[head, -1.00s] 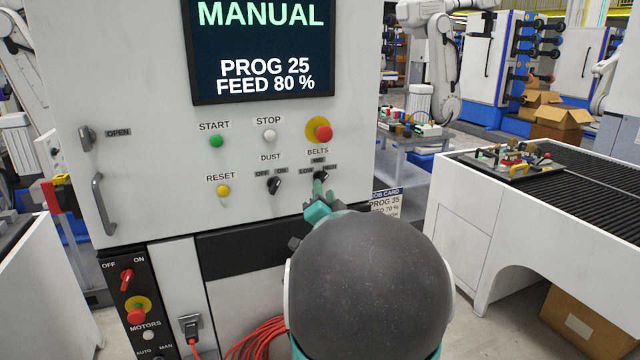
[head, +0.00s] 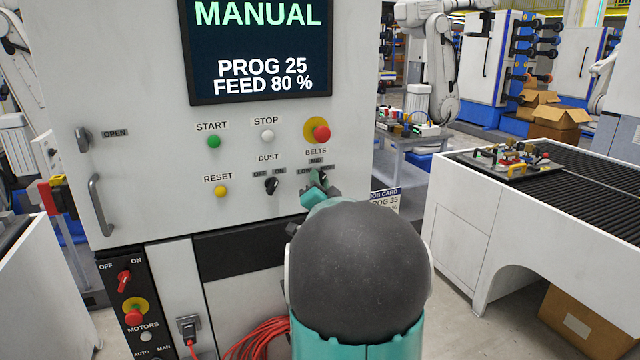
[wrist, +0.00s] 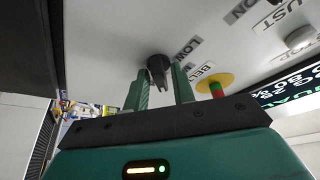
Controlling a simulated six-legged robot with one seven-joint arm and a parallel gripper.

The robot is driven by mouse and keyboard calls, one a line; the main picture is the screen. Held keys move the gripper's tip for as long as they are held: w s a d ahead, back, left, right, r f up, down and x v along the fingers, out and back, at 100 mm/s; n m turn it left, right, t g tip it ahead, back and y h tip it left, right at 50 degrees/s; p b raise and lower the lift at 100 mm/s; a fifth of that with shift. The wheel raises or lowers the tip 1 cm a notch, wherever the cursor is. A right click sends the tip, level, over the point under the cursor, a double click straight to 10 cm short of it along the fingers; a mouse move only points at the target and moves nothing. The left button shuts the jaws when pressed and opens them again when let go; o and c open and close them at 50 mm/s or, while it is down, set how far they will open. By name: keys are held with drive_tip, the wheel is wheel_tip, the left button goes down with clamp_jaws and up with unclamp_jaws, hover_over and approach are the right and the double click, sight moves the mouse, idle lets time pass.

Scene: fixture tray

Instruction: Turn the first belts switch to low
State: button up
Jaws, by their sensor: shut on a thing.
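The belts switch is a dark rotary knob on the white machine panel, with LOW, MID and HIGH labels around it. It shows clearly in the wrist view (wrist: 158,68), between my two green fingers. My gripper (wrist: 161,80) is shut on the belts switch near the fingertips. The HIGH label is largely hidden there, so I cannot tell which setting the knob points to.
The dust switch (head: 271,185) sits close to the left on the same panel. A red stop button on a yellow disc (head: 319,130) is just above. The reset button (head: 221,191) is farther left. A job card (head: 385,199) hangs at the lower right, partly hidden by my arm.

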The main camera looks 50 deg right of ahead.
drive_tip(key=shift+f+n, duration=0.1)
drive_tip(key=shift+n, duration=0.2)
drive_tip(key=n+t+y, duration=0.1)
drive_tip(key=n, duration=0.3)
drive_tip(key=n+t+y, duration=0.2)
drive_tip(key=n, duration=0.2)
drive_tip(key=n+t+y, duration=0.1)
drive_tip(key=n+t, duration=0.1)
drive_tip(key=n, duration=0.2)
drive_tip(key=shift+s+d+f+n, duration=0.1)
drive_tip(key=shift+d+n, duration=0.05)
drive_tip(key=shift+n, duration=0.15)
drive_tip(key=n+y, duration=0.2)
drive_tip(key=n, duration=0.1)
drive_tip(key=n+t+y, duration=0.1)
drive_tip(key=n, duration=0.2)
drive_tip(key=shift+d+n+y, duration=0.1)
drive_tip(key=shift+n+y, duration=0.2)
drive_tip(key=shift+y, duration=0.1)
drive_tip(key=shift+n+y, duration=0.65)
drive_tip(key=shift+n, duration=0.75)
drive_tip(key=shift+n+y, duration=0.65)
drive_tip(key=shift+n, duration=0.75)
drive_tip(key=o, duration=0.7)
drive_tip(key=shift+c, duration=0.2)
drive_tip(key=shift+s, duration=0.15)
